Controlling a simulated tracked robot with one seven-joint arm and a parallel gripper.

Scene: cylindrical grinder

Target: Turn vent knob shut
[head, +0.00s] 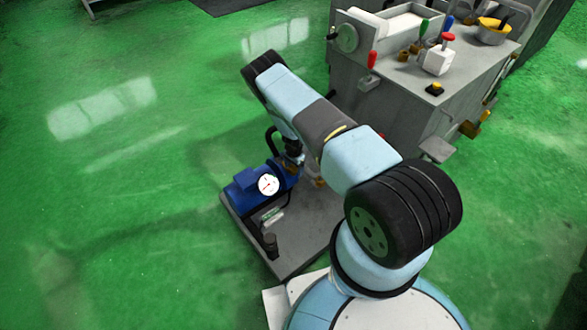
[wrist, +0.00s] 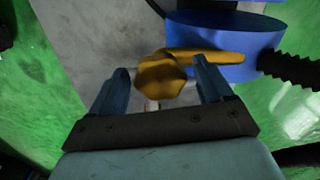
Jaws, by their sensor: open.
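The vent knob, a lobed yellow-orange knob (wrist: 162,76), shows in the middle of the wrist view. It lies between the two blue fingers of my open gripper (wrist: 161,85), with a gap on each side. A pale stem or pipe runs by the knob. In the head view a blue pump unit with a white-faced gauge (head: 268,185) stands on a grey plate (head: 300,240). My gripper is mostly hidden there behind my own arm, at the right of the pump.
A longer yellow part (wrist: 215,57) runs right behind the knob, against a blue body (wrist: 225,32). A black ribbed hose (wrist: 290,68) leaves it on the right. The grey grinder (head: 400,110) stands behind my arm. Green floor at the left is clear.

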